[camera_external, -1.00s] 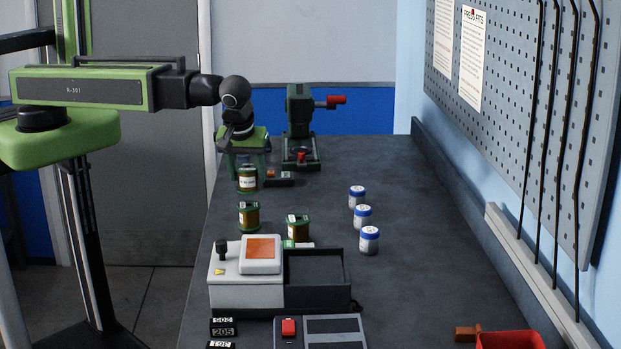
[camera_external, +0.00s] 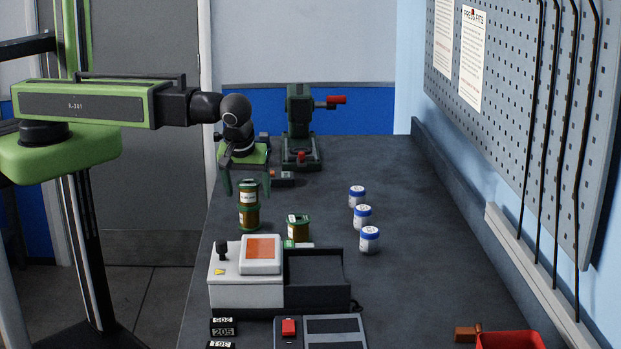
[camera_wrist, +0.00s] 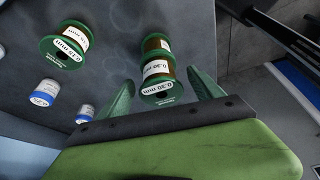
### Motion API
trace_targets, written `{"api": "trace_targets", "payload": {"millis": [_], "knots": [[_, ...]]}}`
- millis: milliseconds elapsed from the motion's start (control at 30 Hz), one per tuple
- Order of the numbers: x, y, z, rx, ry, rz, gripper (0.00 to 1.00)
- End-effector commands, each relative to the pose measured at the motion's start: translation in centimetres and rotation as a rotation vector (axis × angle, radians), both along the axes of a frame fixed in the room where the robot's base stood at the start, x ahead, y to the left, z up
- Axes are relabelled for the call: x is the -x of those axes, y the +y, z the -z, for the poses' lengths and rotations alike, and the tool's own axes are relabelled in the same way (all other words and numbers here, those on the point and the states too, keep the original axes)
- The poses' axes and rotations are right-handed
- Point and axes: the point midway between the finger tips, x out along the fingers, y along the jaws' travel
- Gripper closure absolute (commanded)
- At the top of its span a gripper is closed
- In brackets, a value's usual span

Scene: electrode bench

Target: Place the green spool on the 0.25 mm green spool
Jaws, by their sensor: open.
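One green-flanged spool with copper-coloured winding (camera_external: 248,193) sits upright on a second such spool (camera_external: 249,217); they look aligned and touching. In the wrist view, the upper spool (camera_wrist: 158,88) is nearer and the lower spool (camera_wrist: 155,47) lies beyond it. A third green spool (camera_external: 298,228) stands apart to the right, also visible in the wrist view (camera_wrist: 66,46).
Three white jars with blue lids (camera_external: 363,217) stand in a row to the right. A grey device with an orange panel (camera_external: 230,286) stands in front of the spools. A dark green press (camera_external: 301,130) stands behind. The bench's right side has free room.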

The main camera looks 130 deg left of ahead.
Motion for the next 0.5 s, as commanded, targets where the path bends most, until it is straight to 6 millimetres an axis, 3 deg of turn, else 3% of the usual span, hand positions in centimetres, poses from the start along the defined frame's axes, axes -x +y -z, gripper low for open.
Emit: {"api": "trace_targets", "payload": {"millis": [267,500], "knots": [[-0.2,-0.2,-1.3,0.000,0.000,0.001,0.24],[-1.1,-1.5,-5.8,0.000,0.000,0.001,0.24]]}}
